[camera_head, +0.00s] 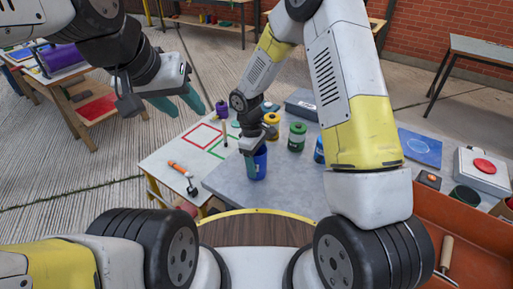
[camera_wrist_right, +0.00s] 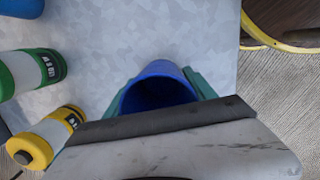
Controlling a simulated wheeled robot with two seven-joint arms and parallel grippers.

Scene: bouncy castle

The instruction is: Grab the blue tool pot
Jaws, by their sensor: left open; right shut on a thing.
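The blue tool pot (camera_head: 260,164) stands on the grey table surface near its front left part. In the right wrist view the pot (camera_wrist_right: 157,84) shows its open, dark mouth between the green fingers. My right gripper (camera_head: 250,163) is shut on the pot, with a finger along its side; the gripper body hides part of the pot in the right wrist view. Whether the pot touches the table cannot be told. My left gripper (camera_head: 184,101) is open and empty, in the air at the upper left, well away from the pot.
A green canister (camera_head: 297,137), a yellow canister (camera_head: 272,122) and a blue canister (camera_head: 319,150) stand close behind and right of the pot. A grey box (camera_head: 303,104) lies further back. An orange-handled tool (camera_head: 182,169) lies on the white board at left. The grey tabletop (camera_head: 285,193) in front is clear.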

